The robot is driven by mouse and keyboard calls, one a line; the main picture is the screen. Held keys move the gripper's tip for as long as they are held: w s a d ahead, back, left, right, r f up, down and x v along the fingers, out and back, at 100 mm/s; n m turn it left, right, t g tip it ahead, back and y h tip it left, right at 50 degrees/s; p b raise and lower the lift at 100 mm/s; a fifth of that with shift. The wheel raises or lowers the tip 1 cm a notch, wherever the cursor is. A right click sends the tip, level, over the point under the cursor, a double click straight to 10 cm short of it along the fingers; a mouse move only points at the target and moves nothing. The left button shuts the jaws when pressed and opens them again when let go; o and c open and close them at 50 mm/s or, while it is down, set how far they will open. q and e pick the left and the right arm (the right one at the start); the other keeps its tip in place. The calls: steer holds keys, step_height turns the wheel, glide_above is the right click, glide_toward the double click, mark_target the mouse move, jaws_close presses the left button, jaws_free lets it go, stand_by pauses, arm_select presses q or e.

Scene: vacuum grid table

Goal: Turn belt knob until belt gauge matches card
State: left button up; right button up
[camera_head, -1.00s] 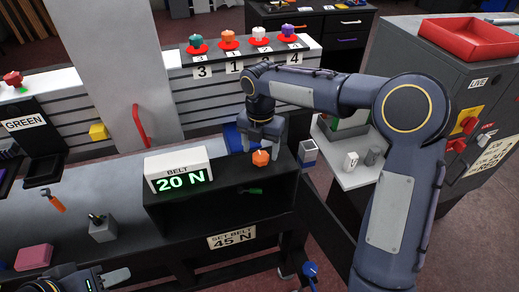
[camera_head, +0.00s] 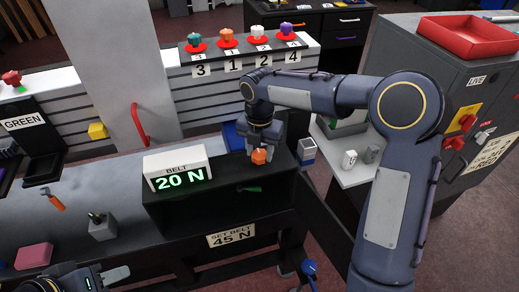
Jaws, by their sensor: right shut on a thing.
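The belt gauge (camera_head: 179,172) is a white box with green digits that read 20 N. The card (camera_head: 231,236) on the front of the bench reads SET BELT 45 N. The orange belt knob (camera_head: 259,157) sits on top of the black shelf box, right of the gauge. My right gripper (camera_head: 260,149) points down from above and is shut on the knob, with its fingers at the knob's top. My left gripper (camera_head: 112,276) is at the bottom left edge, low over the bench front, away from the knob; its fingers show only partly.
The black shelf box (camera_head: 226,202) holds a green-handled tool. A row of coloured knobs on red bases stands on the back panel above numbered cards. A grey cabinet (camera_head: 440,90) stands at right.

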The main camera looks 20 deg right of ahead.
steer(key=shift+m, duration=0.3)
steer(key=m, duration=0.4)
steer(key=shift+m, duration=0.4)
steer(key=m, duration=1.4)
steer(key=shift+m, duration=0.3)
steer(key=o, duration=1)
steer(key=shift+c, duration=0.2)
